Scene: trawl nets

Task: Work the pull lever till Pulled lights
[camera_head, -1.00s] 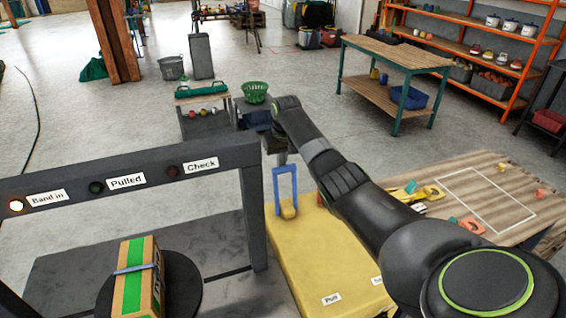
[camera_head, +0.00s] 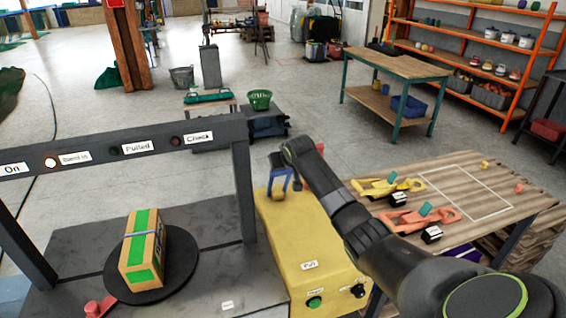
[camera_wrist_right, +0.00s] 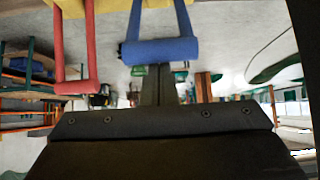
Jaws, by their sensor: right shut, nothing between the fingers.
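A yellow box (camera_head: 290,238) bears a "Pull" label (camera_head: 309,265) and a blue U-shaped lever handle (camera_head: 285,172) at its far end. In the right wrist view the blue handle's bar (camera_wrist_right: 160,50) is just beyond the closed fingers of my right gripper (camera_wrist_right: 158,88); whether they touch is unclear. A red handle (camera_wrist_right: 72,87) hangs to its left there. My right gripper (camera_head: 277,163) is shut and empty, at the blue handle in the head view. The "Pulled" lamp (camera_head: 115,150) is dark. The "Band in" lamp (camera_head: 50,162) glows. My left gripper is out of view.
A banded carton (camera_head: 144,250) sits on a black turntable (camera_head: 185,270) under the dark lamp frame (camera_head: 242,190). A green button (camera_head: 314,302) and a black knob (camera_head: 357,291) are on the yellow box's near face. A wooden table (camera_head: 480,215) with tools stands right.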

